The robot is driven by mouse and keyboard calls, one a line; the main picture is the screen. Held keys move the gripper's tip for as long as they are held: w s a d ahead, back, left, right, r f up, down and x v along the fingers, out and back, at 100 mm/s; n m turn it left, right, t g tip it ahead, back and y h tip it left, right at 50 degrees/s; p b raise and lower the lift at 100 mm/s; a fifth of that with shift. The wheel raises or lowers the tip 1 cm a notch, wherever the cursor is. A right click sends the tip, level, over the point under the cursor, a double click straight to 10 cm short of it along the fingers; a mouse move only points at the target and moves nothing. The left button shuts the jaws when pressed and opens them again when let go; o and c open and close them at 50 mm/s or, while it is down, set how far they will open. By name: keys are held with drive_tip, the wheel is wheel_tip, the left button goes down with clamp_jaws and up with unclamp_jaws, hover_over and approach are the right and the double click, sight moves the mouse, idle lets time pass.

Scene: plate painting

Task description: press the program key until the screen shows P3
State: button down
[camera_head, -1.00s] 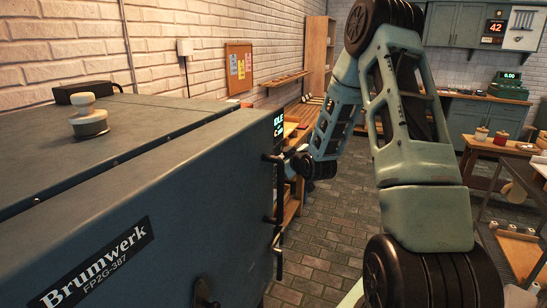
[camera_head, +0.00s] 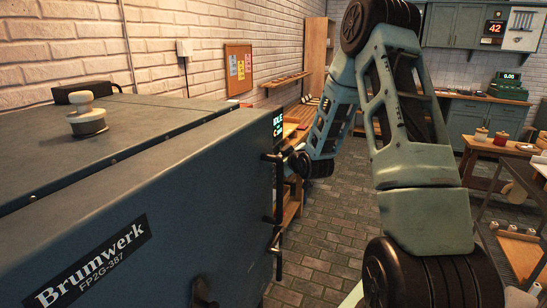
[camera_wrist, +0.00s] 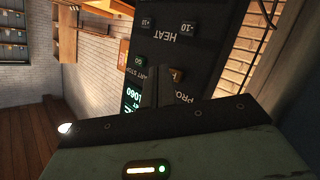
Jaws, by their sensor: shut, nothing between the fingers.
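The grey kiln-like Brumwerk machine (camera_head: 180,200) fills the left of the head view. Its lit screen (camera_head: 279,126) sits at the far edge, seen steeply; it seems to read IDLE, with smaller text I cannot read. The program key (camera_wrist: 177,76), marked P beside PROG lettering, is partly hidden by my fingers. My gripper (camera_wrist: 166,72) is shut and empty, its tips over the panel beside that key; I cannot tell whether they touch. The green screen (camera_wrist: 131,99) shows 1060 and cut-off text; no program number is readable.
Handles (camera_head: 278,205) stick out from the machine's side. A wooden shelf (camera_head: 318,55) stands behind.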

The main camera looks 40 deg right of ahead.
drive_tip(key=shift+w+a+r, duration=0.15)
drive_tip(key=shift+w+a, duration=0.4)
drive_tip(key=shift+w, duration=0.2)
idle(0.6)
drive_tip(key=shift+s+a+f+b, duration=0.15)
drive_tip(key=shift+s+f+b, duration=0.1)
drive_tip(key=shift+b, duration=0.3)
drive_tip(key=shift+s, duration=0.2)
drive_tip(key=shift+s+d+r+b, duration=0.15)
drive_tip(key=shift+s+d, duration=0.2)
drive_tip(key=shift+s, duration=0.5)
drive_tip(key=shift+s+d+f+b, duration=0.1)
drive_tip(key=shift+s+d, duration=0.25)
drive_tip(key=shift+s, duration=0.45)
drive_tip(key=shift+s+d+r+b, duration=0.15)
drive_tip(key=shift+s+d, duration=0.2)
drive_tip(key=shift+s, duration=0.5)
drive_tip(key=shift+f, duration=0.1)
